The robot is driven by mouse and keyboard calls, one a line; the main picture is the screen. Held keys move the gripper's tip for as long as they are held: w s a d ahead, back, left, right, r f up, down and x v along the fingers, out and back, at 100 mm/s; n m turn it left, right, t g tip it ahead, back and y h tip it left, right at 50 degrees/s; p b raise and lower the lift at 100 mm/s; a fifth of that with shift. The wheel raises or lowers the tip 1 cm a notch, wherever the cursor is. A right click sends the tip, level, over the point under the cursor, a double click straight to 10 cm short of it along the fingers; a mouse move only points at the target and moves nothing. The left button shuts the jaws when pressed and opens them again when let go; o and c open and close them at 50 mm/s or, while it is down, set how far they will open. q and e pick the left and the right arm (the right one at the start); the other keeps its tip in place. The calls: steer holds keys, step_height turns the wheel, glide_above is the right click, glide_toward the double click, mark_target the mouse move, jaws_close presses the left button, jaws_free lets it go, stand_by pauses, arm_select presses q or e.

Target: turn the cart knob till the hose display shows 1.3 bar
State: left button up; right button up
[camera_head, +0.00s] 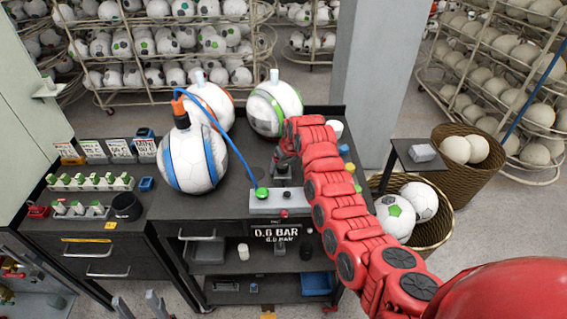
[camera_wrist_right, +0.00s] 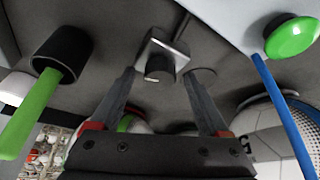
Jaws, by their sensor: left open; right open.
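The cart (camera_head: 225,215) carries a grey box with a green button (camera_head: 262,193) and, on its front, a display (camera_head: 276,233) that seems to read 0.6 BAR. A blue hose (camera_head: 228,140) runs from the box to a blue-striped white ball (camera_head: 192,162). A dark knob on a square metal plate (camera_wrist_right: 160,66) lies between the fingertips of my right gripper (camera_wrist_right: 160,76), which is open; contact is unclear. In the head view my right gripper (camera_head: 284,158) is over the cart top, partly hidden by its arm. My left gripper (camera_head: 139,303) is open and empty at the lower left edge.
A green-striped ball (camera_head: 274,108) and an orange-marked ball (camera_head: 208,107) stand at the cart's back. A side bench (camera_head: 75,230) with small trays is left. Wicker baskets of balls (camera_head: 468,165) are right. In the wrist view a green-handled item (camera_wrist_right: 45,95) stands near the knob.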

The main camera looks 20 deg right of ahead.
jaws_close()
steer(key=shift+a+f+b, duration=0.1)
steer(key=shift+f+b, duration=0.05)
steer(key=shift+b, duration=0.5)
steer(key=m+h+b, duration=0.1)
steer(key=m+b, duration=0.2)
steer(key=b, duration=0.1)
steer(key=m+h+b, duration=0.1)
steer(key=m+b, duration=0.2)
steer(key=b, duration=0.2)
steer(key=m+h+b, duration=0.1)
steer(key=m+b, duration=0.2)
steer(key=b, duration=0.2)
steer(key=shift+w+a+g, duration=0.1)
steer(key=shift+a+g, duration=0.2)
steer(key=shift+f+m+h+b, duration=0.1)
steer(key=shift+m+h+b, duration=0.2)
steer(key=shift+b, duration=0.25)
steer(key=shift+r+m+g+b, duration=0.25)
steer(key=shift+m+g+b, duration=0.15)
steer(key=shift+m+b, duration=0.45)
